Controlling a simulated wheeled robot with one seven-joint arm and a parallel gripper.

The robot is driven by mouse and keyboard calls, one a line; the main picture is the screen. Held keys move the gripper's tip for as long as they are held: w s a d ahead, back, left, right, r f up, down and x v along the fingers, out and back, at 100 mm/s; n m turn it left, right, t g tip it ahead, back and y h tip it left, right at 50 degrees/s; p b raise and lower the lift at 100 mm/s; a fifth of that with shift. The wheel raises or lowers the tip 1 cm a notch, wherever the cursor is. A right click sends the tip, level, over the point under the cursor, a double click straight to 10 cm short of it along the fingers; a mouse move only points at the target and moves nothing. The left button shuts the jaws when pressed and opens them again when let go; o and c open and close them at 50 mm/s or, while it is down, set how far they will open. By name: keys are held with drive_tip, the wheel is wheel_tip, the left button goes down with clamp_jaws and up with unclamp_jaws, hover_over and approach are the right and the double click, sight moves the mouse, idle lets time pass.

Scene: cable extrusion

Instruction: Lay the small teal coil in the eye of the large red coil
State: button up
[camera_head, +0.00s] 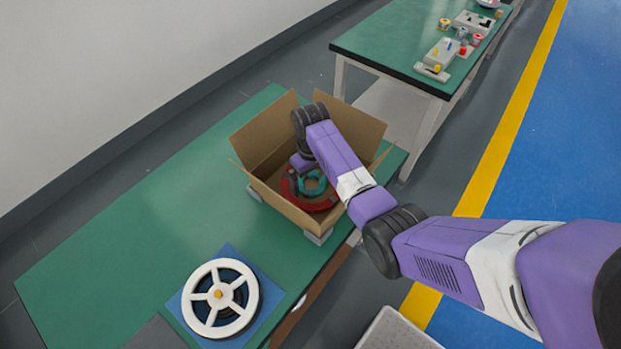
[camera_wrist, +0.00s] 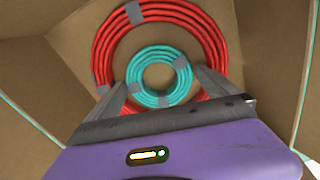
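The large red coil (camera_wrist: 102,45), bound with grey tape, lies on the floor of the cardboard box; it also shows in the head view (camera_head: 322,206). The small teal coil (camera_wrist: 133,77) shows inside the red coil's eye, slightly toward the near side; it also shows in the head view (camera_head: 319,190). My gripper (camera_wrist: 160,77) is over the coils, its fingers spread wide on opposite sides of the teal coil, with slight gaps at the tips. In the head view my gripper (camera_head: 302,164) reaches down into the box. The near part of the red coil is hidden by my gripper.
The open box (camera_head: 262,192) has its flaps spread and stands on the green table (camera_head: 110,235). A white-spoked reel (camera_head: 220,297) lies on a blue mat nearer me. A second table (camera_head: 385,45) behind holds small parts. The box walls surround my gripper closely.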

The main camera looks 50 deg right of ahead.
drive_tip(key=shift+r, duration=0.1)
wheel_tip(320, 180, up, 12)
drive_tip(key=b, duration=0.1)
idle(0.5)
idle(0.5)
